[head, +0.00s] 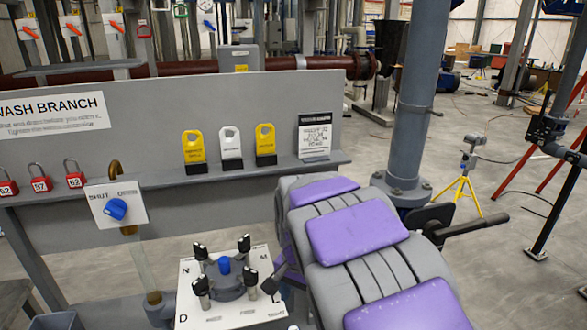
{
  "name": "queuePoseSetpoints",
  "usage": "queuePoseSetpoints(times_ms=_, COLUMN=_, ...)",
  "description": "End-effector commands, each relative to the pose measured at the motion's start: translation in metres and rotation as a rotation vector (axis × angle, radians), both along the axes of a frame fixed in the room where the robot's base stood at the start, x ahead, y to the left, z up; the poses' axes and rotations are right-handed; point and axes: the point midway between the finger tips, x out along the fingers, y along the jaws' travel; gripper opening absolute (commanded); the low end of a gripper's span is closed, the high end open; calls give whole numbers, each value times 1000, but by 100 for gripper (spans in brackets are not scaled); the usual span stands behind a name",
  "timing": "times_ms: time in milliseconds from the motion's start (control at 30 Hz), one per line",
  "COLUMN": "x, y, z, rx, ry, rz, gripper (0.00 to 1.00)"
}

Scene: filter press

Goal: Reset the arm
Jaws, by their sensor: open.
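My arm, grey with purple pads, reaches from the bottom right up to the middle of the head view. My gripper (273,283) shows only in part, dark and purple, at the arm's left side, just above the right part of a white plate (190,308). The jaws look empty; most of the gripper is hidden by the arm. On the plate stands a grey fitting with several black knobs and a blue centre (224,265). I cannot tell whether the gripper touches the plate or the nearest knob.
A grey panel (270,100) with a shelf carries two yellow tags (193,148), a white tag (230,145) and a card (314,138). Red padlocks (75,179) and a blue valve knob (116,209) are left. A thick pipe (415,110) stands right, near a black lever (470,226).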

Motion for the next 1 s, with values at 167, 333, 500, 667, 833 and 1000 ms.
queuePoseSetpoints(times_ms=167, x=-52, y=-44, z=16, rx=-6, ry=28, rz=55, gripper=65)
queuePoseSetpoints(times_ms=333, x=-111, y=-78, z=25, rx=-2, ry=60, rz=138, gripper=65)
queuePoseSetpoints(times_ms=500, x=-175, y=-102, z=25, rx=11, ry=98, rz=235, gripper=65)
queuePoseSetpoints(times_ms=667, x=-233, y=-117, z=19, rx=28, ry=129, rz=338, gripper=65)
queuePoseSetpoints(times_ms=833, x=-280, y=-124, z=10, rx=44, ry=152, rz=432, gripper=65)
queuePoseSetpoints(times_ms=1000, x=-301, y=-127, z=4, rx=50, ry=167, rz=478, gripper=65)
